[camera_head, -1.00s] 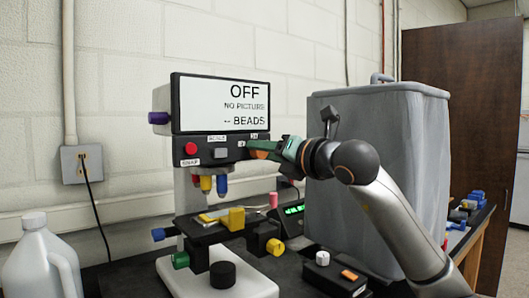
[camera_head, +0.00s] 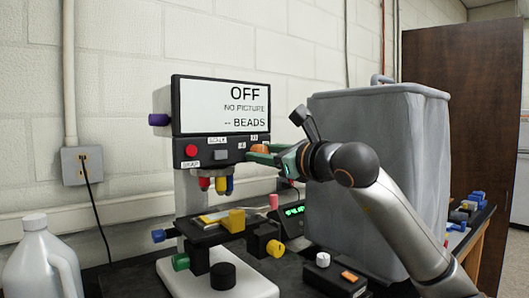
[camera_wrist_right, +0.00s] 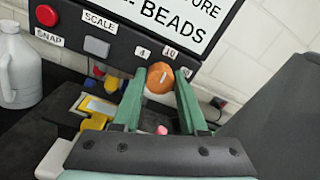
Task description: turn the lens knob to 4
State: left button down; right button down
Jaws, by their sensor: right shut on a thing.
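The orange lens knob (camera_head: 260,147) is on the dark front panel of the microscope, below the screen. It has a short white mark and shows well in the right wrist view (camera_wrist_right: 160,79). Labels "4" (camera_wrist_right: 142,52) and "10" (camera_wrist_right: 169,54) sit above it; the mark slants up, and I cannot tell exactly which label it meets. My right gripper (camera_head: 267,153) is shut on the knob, with a green finger on each side. Below the panel hang the lenses, red (camera_head: 204,183) in front, yellow and blue to its right. My left gripper is not in view.
The screen (camera_head: 222,105) reads "OFF, NO PICTURE, -- BEADS". A red button (camera_head: 192,150) and a grey button are left of the knob. A large grey bin (camera_head: 385,160) stands close by my right arm. A white jug (camera_head: 38,260) is at the left.

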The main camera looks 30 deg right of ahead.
pick_arm(q)
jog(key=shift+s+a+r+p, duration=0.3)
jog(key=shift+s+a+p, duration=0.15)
jog(key=shift+p, duration=0.35)
pick_arm(e)
jog(key=shift+n, duration=5.7)
jog(key=c, duration=0.8)
grip_release()
jog(key=shift+c, duration=0.2)
jog(key=o, duration=0.4)
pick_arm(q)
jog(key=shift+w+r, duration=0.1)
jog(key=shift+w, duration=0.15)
pick_arm(e)
jog(key=shift+s, duration=0.1)
